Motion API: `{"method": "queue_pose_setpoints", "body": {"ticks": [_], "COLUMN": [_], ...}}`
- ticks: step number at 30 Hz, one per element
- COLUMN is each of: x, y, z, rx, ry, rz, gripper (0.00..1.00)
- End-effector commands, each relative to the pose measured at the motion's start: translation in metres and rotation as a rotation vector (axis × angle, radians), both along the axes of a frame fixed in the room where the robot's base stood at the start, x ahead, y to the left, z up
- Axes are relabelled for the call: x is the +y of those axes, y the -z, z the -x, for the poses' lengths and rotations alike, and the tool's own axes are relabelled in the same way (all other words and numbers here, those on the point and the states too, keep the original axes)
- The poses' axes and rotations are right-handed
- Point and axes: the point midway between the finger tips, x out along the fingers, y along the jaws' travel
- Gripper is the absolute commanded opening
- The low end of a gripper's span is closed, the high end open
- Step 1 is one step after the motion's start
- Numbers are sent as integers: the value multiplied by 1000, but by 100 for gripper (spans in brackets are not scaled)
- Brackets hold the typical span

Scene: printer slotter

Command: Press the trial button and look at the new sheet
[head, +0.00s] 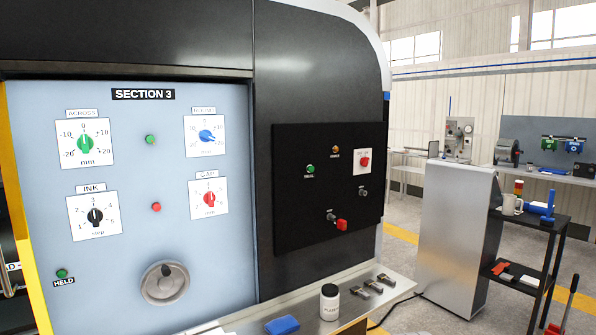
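A black control panel (327,185) is set in the dark machine casing right of the SECTION 3 panel. On it is a green button (310,168) with a small label below that seems to read TRIAL. An orange lamp or button (336,149) sits above it to the right. A red knob on a white plate (364,161) is at the panel's upper right. A red control (341,225) is low on the panel. No printed sheet can be made out. My gripper is not in view.
The grey SECTION 3 panel (125,240) carries several dials and a handwheel (165,283). A ledge below holds a blue block (282,325), a white jar (329,302) and small metal parts (373,286). A grey cabinet (457,240) and black cart (530,220) stand right.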

Motion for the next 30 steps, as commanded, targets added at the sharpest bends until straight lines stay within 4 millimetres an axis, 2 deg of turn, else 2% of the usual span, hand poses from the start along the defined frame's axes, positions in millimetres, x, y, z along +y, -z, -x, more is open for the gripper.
{"method": "queue_pose_setpoints", "body": {"ticks": [11, 20, 30], "x": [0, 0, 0], "y": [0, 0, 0], "z": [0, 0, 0], "rx": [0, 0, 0], "ry": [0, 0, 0], "rz": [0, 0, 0], "gripper": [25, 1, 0]}}
